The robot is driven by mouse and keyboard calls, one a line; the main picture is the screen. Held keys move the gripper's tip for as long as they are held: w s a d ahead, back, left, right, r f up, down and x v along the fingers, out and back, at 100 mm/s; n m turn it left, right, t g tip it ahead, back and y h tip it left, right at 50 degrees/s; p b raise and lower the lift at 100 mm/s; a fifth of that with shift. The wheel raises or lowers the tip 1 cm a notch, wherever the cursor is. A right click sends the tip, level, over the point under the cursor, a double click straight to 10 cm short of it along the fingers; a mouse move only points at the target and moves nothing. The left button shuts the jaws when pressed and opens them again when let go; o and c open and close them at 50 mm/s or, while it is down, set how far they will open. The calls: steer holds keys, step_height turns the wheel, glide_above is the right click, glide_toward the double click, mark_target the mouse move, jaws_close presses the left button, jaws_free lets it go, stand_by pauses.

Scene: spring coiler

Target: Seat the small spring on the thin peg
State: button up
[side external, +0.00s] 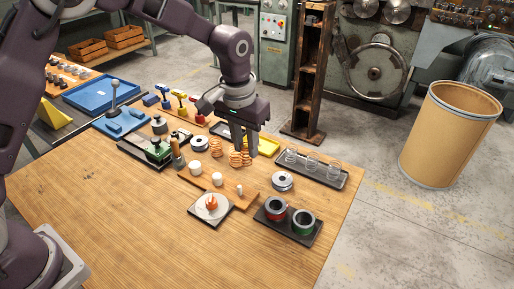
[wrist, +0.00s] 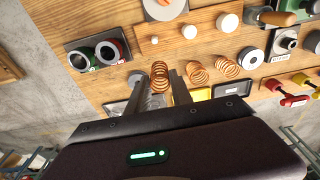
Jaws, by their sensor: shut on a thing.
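The small copper spring (wrist: 160,74) is between my gripper's fingers (wrist: 160,88) in the wrist view, coils upright. In the side view my gripper (side external: 246,147) is low over the table behind the peg board, its fingers partly hiding the springs there. My gripper is shut on the small spring. The wooden peg board (side external: 222,190) carries three white pegs. The thin peg (side external: 239,189) is at its right end; it also shows in the wrist view (wrist: 154,39). The spring is apart from this peg. Two wider copper springs (wrist: 197,72) (wrist: 226,66) stand beside my gripper.
A black tray with clear wire springs (side external: 312,163) lies to the right. A tray with red and green rings (side external: 290,221) and a round plate with an orange item (side external: 211,207) are in front. A metal spool (side external: 282,181) stands near the board. The front left table is clear.

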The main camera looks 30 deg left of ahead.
mark_target(239, 187)
steer(key=s+f, duration=0.3)
steer(key=shift+s, duration=0.25)
steer(key=shift+f, duration=0.7)
steer(key=shift+f, duration=1.85)
stand_by(1.7)
steer(key=o, duration=1.1)
steer(key=shift+c, duration=0.2)
steer(key=o, duration=0.3)
